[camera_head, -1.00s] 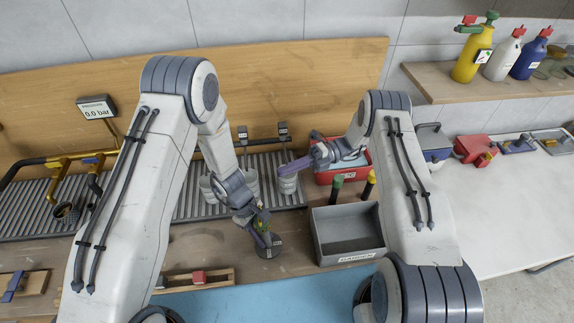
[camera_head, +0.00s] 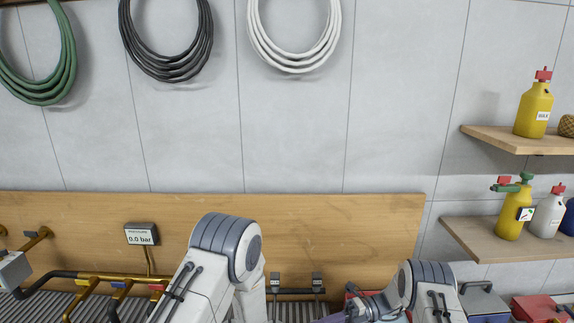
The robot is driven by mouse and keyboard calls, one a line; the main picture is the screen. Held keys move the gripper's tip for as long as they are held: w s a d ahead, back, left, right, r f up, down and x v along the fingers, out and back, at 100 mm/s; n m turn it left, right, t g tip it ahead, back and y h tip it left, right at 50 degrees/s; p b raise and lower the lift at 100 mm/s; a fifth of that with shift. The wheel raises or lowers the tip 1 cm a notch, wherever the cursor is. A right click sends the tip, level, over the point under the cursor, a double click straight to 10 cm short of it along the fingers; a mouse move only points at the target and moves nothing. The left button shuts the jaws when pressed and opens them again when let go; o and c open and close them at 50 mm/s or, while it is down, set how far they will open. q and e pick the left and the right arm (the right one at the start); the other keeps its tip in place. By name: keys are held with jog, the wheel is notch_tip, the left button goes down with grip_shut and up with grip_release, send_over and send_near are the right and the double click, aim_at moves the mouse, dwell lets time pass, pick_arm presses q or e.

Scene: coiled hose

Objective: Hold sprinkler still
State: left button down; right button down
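The sprinkler is not in view; the picture cuts off above the lower worktop. My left arm rises from the bottom edge left of centre, and its gripper is below the picture. My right arm is at the bottom, right of centre. A bit of my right gripper (camera_head: 331,318) shows as a purple finger at the bottom edge. Its opening and anything between its fingers cannot be made out.
Green (camera_head: 50,93), black (camera_head: 168,70) and white (camera_head: 296,60) coiled hoses hang on the tiled wall. A gauge display (camera_head: 141,234) reads 0.0 bar before a wooden backboard (camera_head: 330,225). Two shelves (camera_head: 500,247) (camera_head: 510,140) with bottles stand at right.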

pick_arm(q)
jog(key=shift+f, duration=0.2)
dwell(0.3)
jog(key=c, duration=0.6)
grip_release()
jog(key=shift+b+v, duration=0.45)
jog(key=shift+v, duration=4.05)
